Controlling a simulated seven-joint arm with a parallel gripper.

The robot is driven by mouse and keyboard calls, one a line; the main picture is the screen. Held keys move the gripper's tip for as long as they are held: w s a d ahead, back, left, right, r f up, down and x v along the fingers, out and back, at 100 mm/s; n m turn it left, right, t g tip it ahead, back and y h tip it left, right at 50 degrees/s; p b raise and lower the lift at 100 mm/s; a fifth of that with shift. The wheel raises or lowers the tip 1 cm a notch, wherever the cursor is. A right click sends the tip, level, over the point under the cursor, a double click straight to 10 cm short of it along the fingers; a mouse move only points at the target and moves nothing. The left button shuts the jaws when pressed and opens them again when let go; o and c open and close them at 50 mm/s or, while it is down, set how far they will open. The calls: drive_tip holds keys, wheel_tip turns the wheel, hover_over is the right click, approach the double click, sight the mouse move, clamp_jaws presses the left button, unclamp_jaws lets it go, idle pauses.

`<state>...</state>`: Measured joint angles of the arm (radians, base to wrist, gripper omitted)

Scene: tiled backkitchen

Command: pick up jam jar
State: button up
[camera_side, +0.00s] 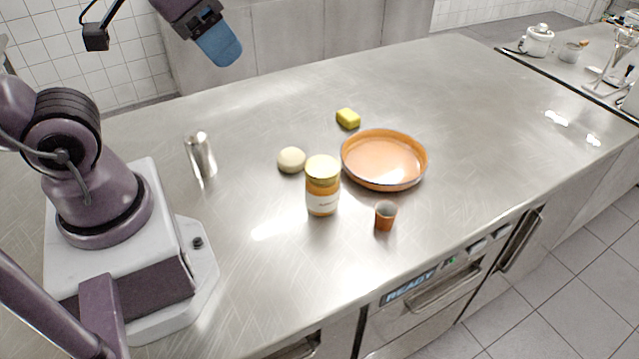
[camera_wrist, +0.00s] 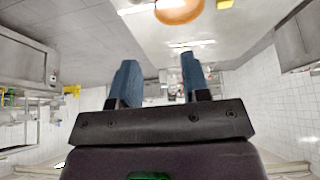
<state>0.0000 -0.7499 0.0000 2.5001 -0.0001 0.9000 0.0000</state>
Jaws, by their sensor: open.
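The jam jar (camera_side: 322,187) stands upright on the steel counter in the side view, with a yellow lid, orange contents and a pale label. My gripper (camera_side: 222,50) is at the top of the side view, high above the counter and well up and to the left of the jar. In the wrist view its two blue fingers (camera_wrist: 158,82) are spread apart with nothing between them. I cannot make out the jar in the wrist view.
An orange round dish (camera_side: 384,184) stands just right of the jar, and a small brown cup (camera_side: 385,215) is in front of it. A pale round item (camera_side: 291,160) lies behind-left. A yellow block (camera_side: 348,118) and a metal shaker (camera_side: 201,156) stand farther off. The counter's right side is clear.

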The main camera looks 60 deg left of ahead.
drive_tip(key=o, duration=1)
drive_tip(key=m+g+y, duration=0.2)
drive_tip(key=m+y, duration=1.1)
drive_tip(key=m, duration=0.8)
approach(323, 168)
drive_tip(key=x, duration=0.4)
drive_tip(key=shift+w+a+f, duration=0.1)
drive_tip(key=shift+w+f, duration=0.1)
drive_tip(key=shift+f, duration=0.05)
drive_tip(key=shift+x, duration=3.1)
